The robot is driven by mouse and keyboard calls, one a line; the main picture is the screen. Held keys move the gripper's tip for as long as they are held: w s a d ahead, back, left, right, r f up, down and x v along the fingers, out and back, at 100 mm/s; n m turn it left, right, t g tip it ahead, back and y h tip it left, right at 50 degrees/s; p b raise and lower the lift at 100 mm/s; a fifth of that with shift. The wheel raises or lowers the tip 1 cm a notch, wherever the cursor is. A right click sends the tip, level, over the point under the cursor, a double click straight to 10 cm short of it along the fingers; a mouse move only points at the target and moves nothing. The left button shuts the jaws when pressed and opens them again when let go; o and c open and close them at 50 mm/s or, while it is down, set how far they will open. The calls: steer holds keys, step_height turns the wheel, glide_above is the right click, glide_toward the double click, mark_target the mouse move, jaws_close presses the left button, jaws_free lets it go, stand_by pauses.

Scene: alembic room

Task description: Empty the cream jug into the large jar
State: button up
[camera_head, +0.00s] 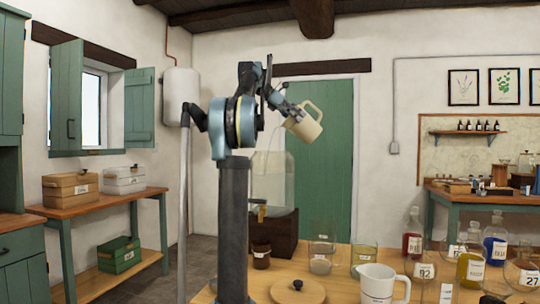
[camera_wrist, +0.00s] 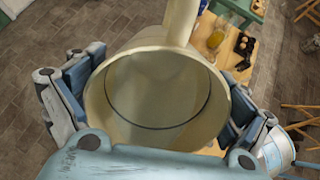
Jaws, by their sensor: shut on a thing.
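The cream jug (camera_head: 306,124) is tilted in the air with its mouth down to the left, above the large jar (camera_head: 273,182). The jar is clear glass with a small tap and stands on a dark wooden block. My gripper (camera_head: 292,112) is shut on the jug. In the wrist view my gripper (camera_wrist: 158,104) has fingers on both sides of the jug (camera_wrist: 176,28), whose round mouth faces the camera. A dark ring shows inside; I cannot tell how much liquid is left.
The wooden table (camera_head: 341,289) bears a white mug (camera_head: 377,285), a round lid (camera_head: 298,290), a small brown jar (camera_head: 261,256), glass beakers and flasks of coloured liquid (camera_head: 470,266). The air right of the jug is clear.

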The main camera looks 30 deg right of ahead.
steer(key=shift+w+a+r+g+h, duration=0.1)
steer(key=shift+a+r+g+h, duration=0.2)
steer(key=shift+r+h, duration=0.25)
steer(key=shift+w+a+r+g+h, duration=0.1)
steer(key=shift+a+r+g+h, duration=0.2)
steer(key=shift+h, duration=0.35)
stand_by(3.5)
steer(key=shift+w+a+r+g+h, duration=0.2)
steer(key=shift+a+r+g+h, duration=0.15)
steer(key=shift+h, duration=0.3)
steer(key=shift+w+a+r+g+h, duration=0.15)
steer(key=shift+a+r+g+h, duration=0.2)
steer(key=shift+h, duration=0.3)
stand_by(1.9)
